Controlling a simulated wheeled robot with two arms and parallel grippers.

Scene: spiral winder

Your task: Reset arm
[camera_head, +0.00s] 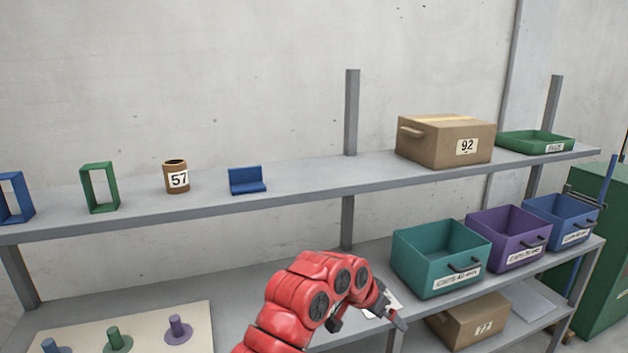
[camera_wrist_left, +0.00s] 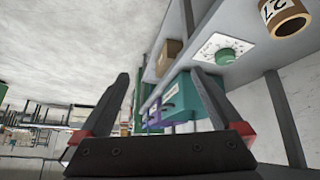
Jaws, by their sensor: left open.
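My left arm comes in from the bottom of the head view. My right gripper is in neither view.
Purple (camera_head: 508,236) and blue (camera_head: 559,221) bins stand below.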

